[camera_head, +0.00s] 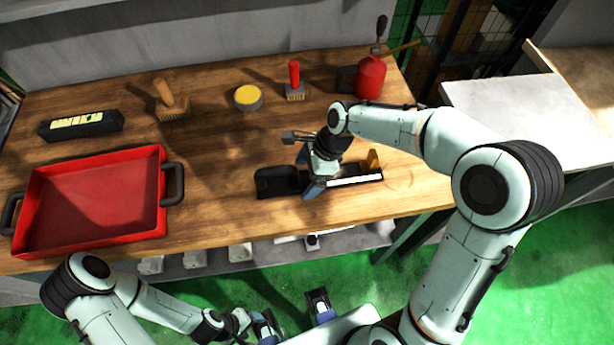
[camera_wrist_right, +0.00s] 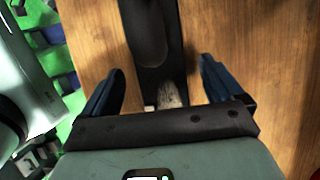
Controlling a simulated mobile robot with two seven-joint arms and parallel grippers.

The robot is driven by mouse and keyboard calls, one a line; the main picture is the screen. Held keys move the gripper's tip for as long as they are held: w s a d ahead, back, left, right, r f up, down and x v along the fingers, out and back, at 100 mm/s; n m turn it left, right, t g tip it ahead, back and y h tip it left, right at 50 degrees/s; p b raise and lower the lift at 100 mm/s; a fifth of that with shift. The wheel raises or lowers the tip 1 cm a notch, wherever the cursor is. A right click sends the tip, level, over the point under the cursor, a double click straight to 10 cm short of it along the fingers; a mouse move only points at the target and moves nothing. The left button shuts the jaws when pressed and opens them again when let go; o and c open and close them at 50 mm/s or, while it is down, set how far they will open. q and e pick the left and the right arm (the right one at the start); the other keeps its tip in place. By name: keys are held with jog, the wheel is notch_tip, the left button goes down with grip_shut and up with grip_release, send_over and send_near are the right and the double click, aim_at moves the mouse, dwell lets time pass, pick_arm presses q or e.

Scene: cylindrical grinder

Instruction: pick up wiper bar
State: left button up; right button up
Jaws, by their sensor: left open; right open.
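A long black bar (camera_head: 275,181), which I take for the wiper bar, lies near the table's front edge, with a rounded left end and a pale strip on its right part. My right gripper (camera_head: 306,173) is open over its middle and hides part of it. In the right wrist view, the black bar (camera_wrist_right: 150,35) runs between the spread blue fingers of the right gripper (camera_wrist_right: 160,85), with gaps on both sides. I cannot tell how far the fingertips are above the table. My left gripper (camera_head: 292,315) is open and empty, low in front of the table.
A red tray (camera_head: 92,204) with black handles stands at the left. Behind are a black box with a yellow strip (camera_head: 80,124), brushes (camera_head: 171,103) (camera_head: 294,82), a yellow-topped round tin (camera_head: 247,97) and a red can (camera_head: 370,77). The wooden table (camera_head: 215,150) is clear mid-surface.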

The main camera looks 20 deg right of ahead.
jog(key=shift+a+f, duration=0.2)
jog(key=shift+f, duration=0.15)
jog(key=c, duration=1.6)
jog(key=shift+w, duration=0.1)
jog(key=shift+c, duration=0.5)
jog(key=shift+r, duration=0.25)
